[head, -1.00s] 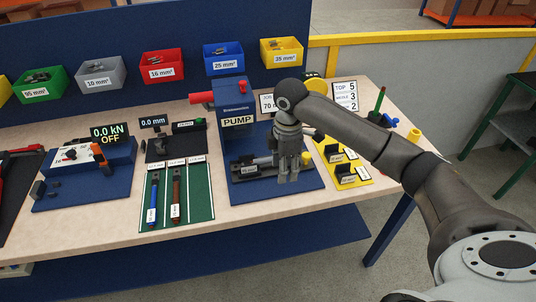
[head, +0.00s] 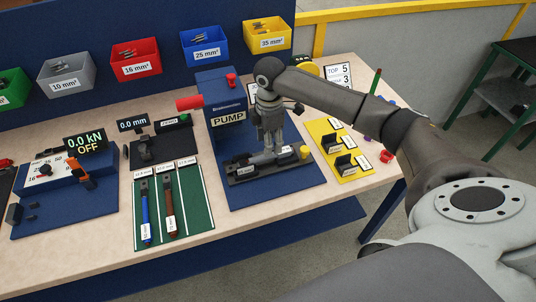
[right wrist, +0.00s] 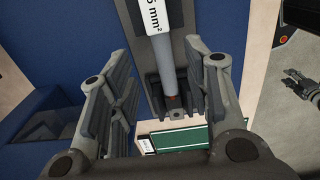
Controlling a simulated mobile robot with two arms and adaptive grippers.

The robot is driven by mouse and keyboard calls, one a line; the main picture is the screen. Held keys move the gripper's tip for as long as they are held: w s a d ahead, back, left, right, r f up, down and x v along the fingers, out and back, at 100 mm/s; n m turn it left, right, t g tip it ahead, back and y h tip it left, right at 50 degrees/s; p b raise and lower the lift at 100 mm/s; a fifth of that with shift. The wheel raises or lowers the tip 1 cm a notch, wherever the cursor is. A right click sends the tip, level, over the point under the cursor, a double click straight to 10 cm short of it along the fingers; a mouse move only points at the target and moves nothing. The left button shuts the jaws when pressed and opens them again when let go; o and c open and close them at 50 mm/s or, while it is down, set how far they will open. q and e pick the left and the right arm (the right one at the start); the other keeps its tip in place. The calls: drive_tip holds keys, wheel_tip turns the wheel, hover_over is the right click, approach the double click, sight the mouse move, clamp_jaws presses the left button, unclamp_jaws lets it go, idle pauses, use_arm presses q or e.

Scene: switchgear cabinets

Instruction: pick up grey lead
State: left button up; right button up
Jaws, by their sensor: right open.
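The grey lead (head: 263,159) lies in a dark cradle (head: 240,179) on the blue base of the pump (head: 224,98). In the right wrist view the grey lead (right wrist: 171,55) carries a white label ending in "5 mm²" and runs down between my fingers. My right gripper (head: 268,146) is over the lead, pointing down. In the right wrist view my right gripper (right wrist: 165,100) is open, a finger on each side of the lead, with gaps to both. A dark gripper, seemingly my left gripper (right wrist: 298,84), shows small at that view's right edge; its opening is unclear.
A green mat (head: 197,214) with a blue lead (head: 146,220) and a brown lead (head: 169,211) lies left of the pump base. A yellow board (head: 340,150) with dark holders is to the right. Coloured bins (head: 135,57) line the back panel. Bare table shows at the front.

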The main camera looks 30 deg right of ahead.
sight(260, 158)
drive_tip(key=f, duration=0.1)
drive_tip(key=f+p, duration=0.1)
drive_tip(key=f, duration=0.1)
drive_tip(key=f+p, duration=0.1)
drive_tip(key=f, duration=0.1)
drive_tip(key=shift+s+a, duration=0.15)
drive_tip(key=shift+a, duration=0.1)
drive_tip(key=shift+c, duration=0.4)
drive_tip(key=c, duration=0.5)
use_arm(q)
drive_tip(key=shift+w+r, duration=1.05)
drive_tip(key=shift+r, duration=0.15)
use_arm(e)
clamp_jaws()
